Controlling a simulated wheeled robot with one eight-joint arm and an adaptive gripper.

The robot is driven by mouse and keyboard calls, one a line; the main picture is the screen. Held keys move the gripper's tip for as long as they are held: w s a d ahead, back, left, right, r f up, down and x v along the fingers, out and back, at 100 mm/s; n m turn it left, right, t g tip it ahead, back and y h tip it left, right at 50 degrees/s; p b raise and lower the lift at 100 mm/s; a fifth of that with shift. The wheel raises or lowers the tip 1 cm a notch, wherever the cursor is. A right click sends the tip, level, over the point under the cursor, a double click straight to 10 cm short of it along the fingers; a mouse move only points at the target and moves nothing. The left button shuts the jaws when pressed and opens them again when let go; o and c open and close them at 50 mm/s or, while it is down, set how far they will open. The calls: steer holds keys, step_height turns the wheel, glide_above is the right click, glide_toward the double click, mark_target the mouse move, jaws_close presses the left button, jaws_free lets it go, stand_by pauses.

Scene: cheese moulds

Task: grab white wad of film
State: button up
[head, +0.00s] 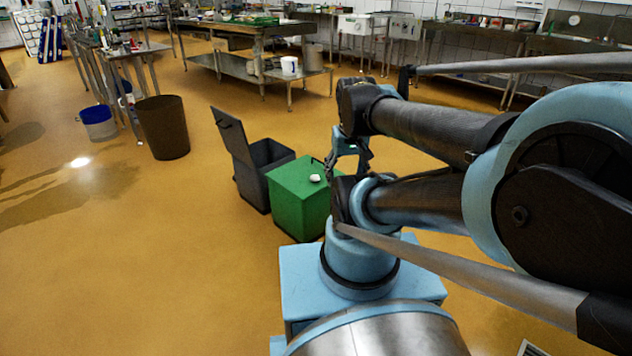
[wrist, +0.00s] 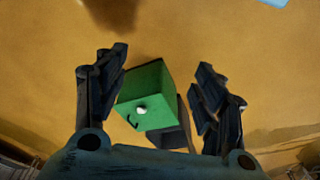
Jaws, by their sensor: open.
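In the head view my arm partly hides the gripper, just right of the wad.
A dark grey bin (head: 263,178) with its lid standing open is just left of and behind the green box. A brown bin (head: 162,127) and a white-and-blue bucket (head: 98,123) stand farther left. Steel tables (head: 258,70) line the back. The left floor is clear.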

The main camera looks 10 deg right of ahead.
steer(key=w+r+m, duration=0.2)
steer(key=w+r, duration=0.3)
steer(key=w, duration=0.2)
steer(key=m+g, duration=0.2)
steer(key=m, duration=0.7)
glide_above(316, 175)
steer(key=f, duration=3.6)
steer(key=shift+w+d+f, duration=0.15)
steer(key=shift+d+f, duration=0.15)
steer(key=shift+f, duration=0.05)
steer(key=shift+a+f, duration=0.2)
steer(key=shift+f, duration=1.15)
steer(key=shift+a+f, duration=0.15)
steer(key=shift+f, duration=1.2)
steer(key=c, duration=0.8)
